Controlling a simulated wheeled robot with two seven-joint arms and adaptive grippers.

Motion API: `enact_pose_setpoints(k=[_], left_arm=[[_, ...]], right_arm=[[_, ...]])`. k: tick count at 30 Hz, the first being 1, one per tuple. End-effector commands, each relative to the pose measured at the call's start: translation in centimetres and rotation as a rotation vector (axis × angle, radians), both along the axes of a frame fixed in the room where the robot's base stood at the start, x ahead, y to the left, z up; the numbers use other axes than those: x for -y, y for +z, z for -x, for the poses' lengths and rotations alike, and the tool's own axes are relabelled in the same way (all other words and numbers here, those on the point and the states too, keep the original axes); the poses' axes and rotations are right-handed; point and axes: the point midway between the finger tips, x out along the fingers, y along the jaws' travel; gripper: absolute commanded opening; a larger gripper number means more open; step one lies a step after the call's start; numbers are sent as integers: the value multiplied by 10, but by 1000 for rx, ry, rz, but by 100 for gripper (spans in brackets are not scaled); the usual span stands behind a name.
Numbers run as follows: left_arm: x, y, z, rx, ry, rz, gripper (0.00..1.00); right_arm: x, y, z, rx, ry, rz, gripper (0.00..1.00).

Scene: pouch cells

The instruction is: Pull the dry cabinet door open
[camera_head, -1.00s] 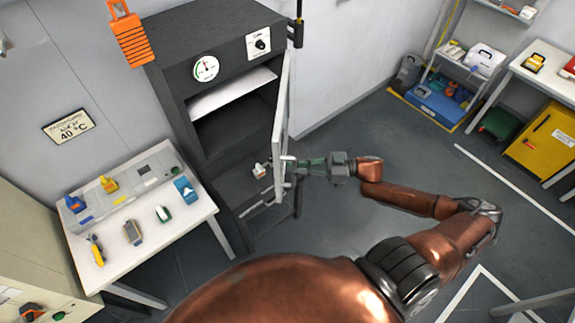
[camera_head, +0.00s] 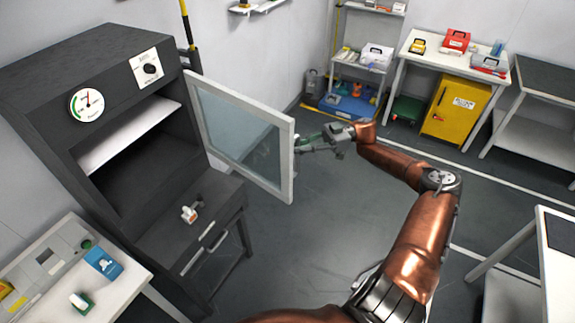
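The dry cabinet (camera_head: 120,160) is a dark grey box on the left with its front opening uncovered. Its door (camera_head: 235,130), a glass pane in a pale frame, stands swung wide out to the right, hinged at the cabinet's right side. My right gripper (camera_head: 304,143) is at the door's free edge, on the outer side, partly hidden behind the frame. The door handle is hidden there, so I cannot tell whether the fingers are closed on it. My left gripper is not in view.
A white shelf (camera_head: 130,135) shows inside the cabinet. A small white-and-orange item (camera_head: 191,213) lies on the ledge below the opening. A white table (camera_head: 75,265) stands at lower left. A yellow cabinet (camera_head: 455,108) is far right. The floor (camera_head: 300,250) beyond the door is clear.

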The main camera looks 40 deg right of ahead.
Motion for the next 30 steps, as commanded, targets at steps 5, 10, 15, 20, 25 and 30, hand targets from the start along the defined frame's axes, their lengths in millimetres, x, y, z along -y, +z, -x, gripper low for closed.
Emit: enact_pose_setpoints(k=[5,10,15,20,25,30], left_arm=[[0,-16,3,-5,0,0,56],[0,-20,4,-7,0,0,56],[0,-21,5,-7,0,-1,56],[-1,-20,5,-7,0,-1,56],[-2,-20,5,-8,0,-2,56],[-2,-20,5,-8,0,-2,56]], right_arm=[[16,-3,-6,-1,2,1,0],[23,-2,-8,-4,4,1,0],[25,-2,-8,-5,5,1,0],[25,-2,-7,-6,5,2,0],[25,-2,-7,-6,5,2,16],[24,-1,-9,-4,7,2,28]])
